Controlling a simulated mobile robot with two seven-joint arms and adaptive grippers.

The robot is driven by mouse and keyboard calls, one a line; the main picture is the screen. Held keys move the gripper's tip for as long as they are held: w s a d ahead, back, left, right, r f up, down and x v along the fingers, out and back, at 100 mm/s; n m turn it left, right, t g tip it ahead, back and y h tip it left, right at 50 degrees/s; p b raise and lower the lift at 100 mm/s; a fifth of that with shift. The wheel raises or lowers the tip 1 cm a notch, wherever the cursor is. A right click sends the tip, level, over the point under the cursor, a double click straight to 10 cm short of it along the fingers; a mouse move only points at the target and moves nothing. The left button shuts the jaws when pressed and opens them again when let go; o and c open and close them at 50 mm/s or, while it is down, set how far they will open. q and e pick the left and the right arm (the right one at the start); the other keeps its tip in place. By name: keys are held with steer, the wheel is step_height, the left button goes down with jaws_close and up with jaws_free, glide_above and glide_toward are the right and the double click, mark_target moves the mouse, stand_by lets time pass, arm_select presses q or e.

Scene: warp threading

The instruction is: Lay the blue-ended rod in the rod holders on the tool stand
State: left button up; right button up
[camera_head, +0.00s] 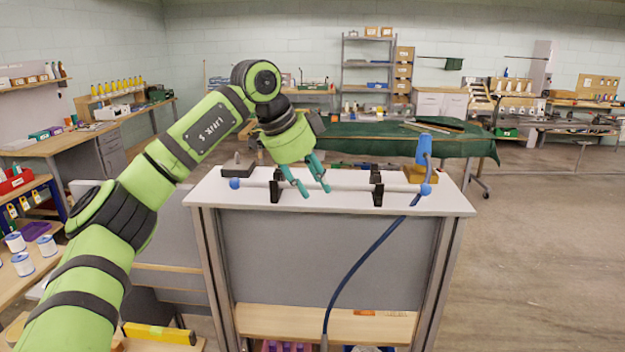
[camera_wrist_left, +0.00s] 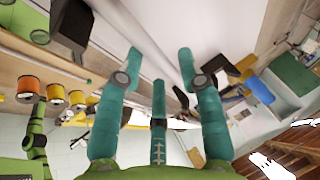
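The pale rod (camera_head: 335,187) has a blue ball at each end and lies level across the tool stand (camera_head: 455,205). It appears to rest in the two black rod holders, the left holder (camera_head: 275,191) and the right holder (camera_head: 377,191). My left gripper (camera_head: 307,191) comes down at the rod's middle, between the holders. Its teal fingers are spread apart; it also shows in the left wrist view (camera_wrist_left: 158,65). Contact with the rod cannot be told. My right gripper is not in view.
A blue-handled tool (camera_head: 424,151) stands at the stand's right end, with a dark blue cable (camera_head: 362,262) hanging down in front. A dark block (camera_head: 237,168) sits at the back left of the top. A green-covered table (camera_head: 365,135) stands behind. The floor at right is clear.

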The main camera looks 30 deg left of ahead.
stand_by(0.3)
arm_select(q)
steer(key=v, duration=1.2)
steer(key=shift+s, duration=0.1)
